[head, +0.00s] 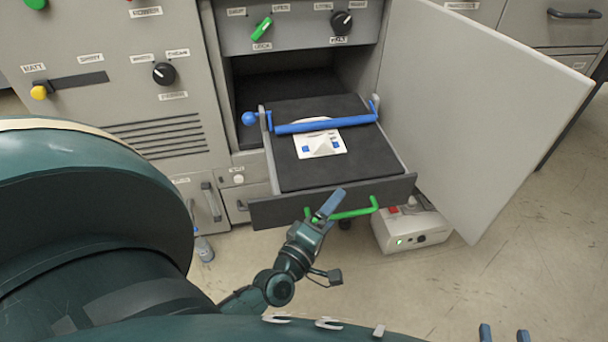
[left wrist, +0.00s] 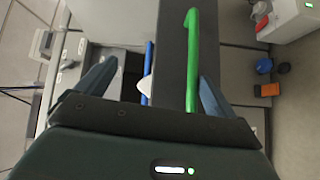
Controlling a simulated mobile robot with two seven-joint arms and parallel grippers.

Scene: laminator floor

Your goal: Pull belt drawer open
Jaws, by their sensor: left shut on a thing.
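The belt drawer (head: 390,189) stands out from the grey machine, its dark front panel well forward of the opening. Its green handle (head: 359,211) runs along the front, and shows large in the left wrist view (left wrist: 192,60). My left gripper (head: 328,205) is at the handle and shut on it; the handle passes between its fingers in the left wrist view. Inside the drawer is a black belt bed with a blue roller bar (head: 325,125) across it and a white sheet (head: 320,146) under the bar. My right gripper (head: 504,335) shows only as two separated fingertips at the bottom edge.
A grey door (head: 480,110) stands open to the right of the drawer. A white box (head: 411,228) with a red switch and green light sits on the floor below it. A small bottle (head: 204,248) stands left. The floor at right is clear.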

